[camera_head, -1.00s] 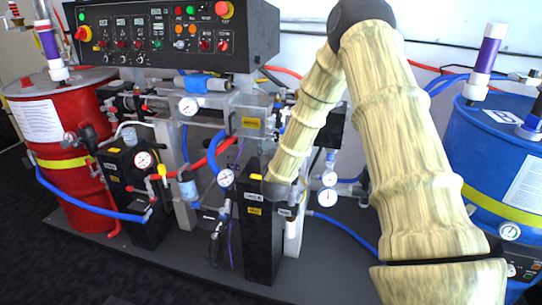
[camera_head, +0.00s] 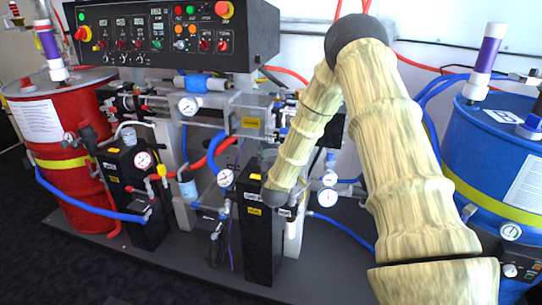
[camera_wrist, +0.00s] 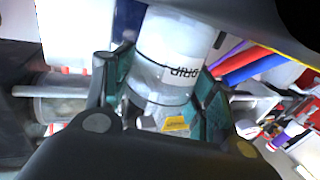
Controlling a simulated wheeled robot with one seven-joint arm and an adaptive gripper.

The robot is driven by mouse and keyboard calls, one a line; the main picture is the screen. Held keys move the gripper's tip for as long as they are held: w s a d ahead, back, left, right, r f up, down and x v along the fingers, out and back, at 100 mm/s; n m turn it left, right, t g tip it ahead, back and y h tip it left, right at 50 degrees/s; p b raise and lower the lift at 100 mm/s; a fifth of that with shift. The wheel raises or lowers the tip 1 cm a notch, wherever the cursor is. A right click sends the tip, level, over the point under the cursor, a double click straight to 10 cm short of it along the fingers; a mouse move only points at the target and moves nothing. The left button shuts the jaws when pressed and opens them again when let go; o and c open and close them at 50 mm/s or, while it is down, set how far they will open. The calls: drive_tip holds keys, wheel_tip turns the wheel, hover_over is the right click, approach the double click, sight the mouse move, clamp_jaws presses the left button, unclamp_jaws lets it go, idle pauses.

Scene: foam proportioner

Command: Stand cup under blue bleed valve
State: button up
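In the wrist view, a clear, whitish cup (camera_wrist: 178,45) with a black "DRIP" label sits between the teal fingers of my gripper (camera_wrist: 160,88). The fingers press on both sides of it, so my gripper appears shut on the cup. In the head view, the dark end of my wrist (camera_head: 274,197) is in front of the right black pump box (camera_head: 262,245). My gripper and the cup are hidden or cannot be made out there. I cannot single out the blue bleed valve in either view.
Gauges, a blue hose (camera_head: 345,230) and pipes crowd the space around my wrist. A red drum (camera_head: 75,190) stands left and a blue drum (camera_head: 490,150) right. The control panel (camera_head: 165,35) is above. The grey base plate (camera_head: 190,265) is partly clear in front.

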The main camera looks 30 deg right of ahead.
drive_tip(key=shift+o, duration=1.4)
drive_tip(key=shift+r, duration=0.1)
drive_tip(key=shift+s+a, duration=0.1)
drive_tip(key=v, duration=1.2)
drive_tip(key=s+a+f+n+g+y, duration=0.1)
drive_tip(key=s+a+f+g+y, duration=0.1)
drive_tip(key=s+a+f, duration=0.45)
drive_tip(key=s+a+f+n+g+y, duration=0.2)
drive_tip(key=s+a+f+g+y, duration=0.15)
drive_tip(key=f, duration=0.65)
drive_tip(key=s+a+f+n+g+y, duration=0.1)
drive_tip(key=s+a+f+g+y, duration=0.1)
drive_tip(key=s+a+f, duration=0.55)
drive_tip(key=s+a+f+g, duration=0.1)
drive_tip(key=s+f+g, duration=0.1)
drive_tip(key=s, duration=0.6)
drive_tip(key=s+a+f+n+g+y, duration=0.1)
drive_tip(key=s+a+f+g, duration=0.1)
drive_tip(key=s+f, duration=0.3)
drive_tip(key=s+a+f+g, duration=0.2)
drive_tip(key=s+f+g, duration=0.2)
drive_tip(key=s, duration=0.7)
drive_tip(key=shift+s+n+y, duration=0.35)
drive_tip(key=shift+s+n, duration=0.05)
